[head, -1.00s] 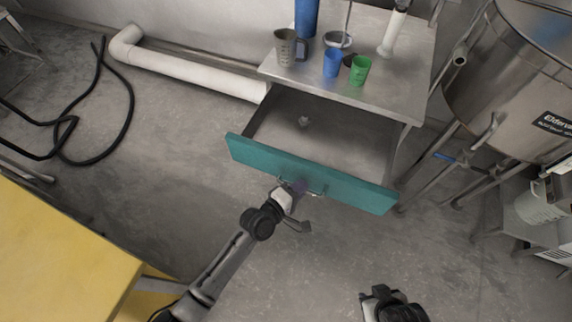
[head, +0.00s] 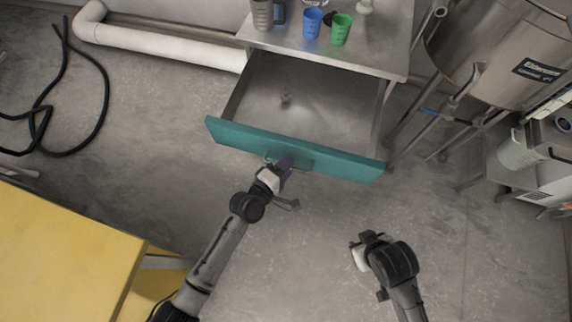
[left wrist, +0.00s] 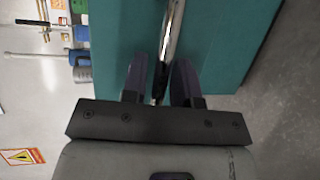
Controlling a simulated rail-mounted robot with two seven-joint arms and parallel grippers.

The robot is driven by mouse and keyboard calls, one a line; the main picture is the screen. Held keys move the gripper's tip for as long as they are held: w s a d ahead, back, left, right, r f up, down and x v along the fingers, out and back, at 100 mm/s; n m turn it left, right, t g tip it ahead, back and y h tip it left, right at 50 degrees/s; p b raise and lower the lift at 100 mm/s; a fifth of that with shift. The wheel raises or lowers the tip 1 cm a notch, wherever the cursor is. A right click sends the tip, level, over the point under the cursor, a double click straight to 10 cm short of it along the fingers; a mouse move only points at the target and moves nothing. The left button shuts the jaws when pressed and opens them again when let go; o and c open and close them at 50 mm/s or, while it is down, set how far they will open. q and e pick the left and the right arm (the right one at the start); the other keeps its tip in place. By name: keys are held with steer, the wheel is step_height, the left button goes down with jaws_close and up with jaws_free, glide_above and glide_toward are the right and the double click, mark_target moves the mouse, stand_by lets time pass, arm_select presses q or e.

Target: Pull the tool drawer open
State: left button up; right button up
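The tool drawer, with its teal front (head: 340,168), stands pulled out from under the metal table, its interior (head: 310,97) showing a small grey object (head: 285,97). My left gripper (head: 285,165) is at the handle in the middle of the front. In the left wrist view, its dark fingers (left wrist: 160,80) lie on both sides of the metal handle bar (left wrist: 171,35), close around it.
A grey metal table (head: 385,50) holds a grey jug (head: 263,14), a blue cup (head: 312,21) and a green cup (head: 341,29). A steel tank (head: 490,50) on legs stands right. A yellow surface (head: 60,255) is lower left. The floor before the drawer is clear.

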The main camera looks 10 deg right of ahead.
arm_select(q)
steer(key=shift+o, duration=1)
steer(key=shift+a, duration=0.1)
steer(key=p+v, duration=0.3)
steer(key=v, duration=1)
steer(key=shift+s+a, duration=0.2)
steer(key=shift+s, duration=0.1)
steer(key=shift+r, duration=0.1)
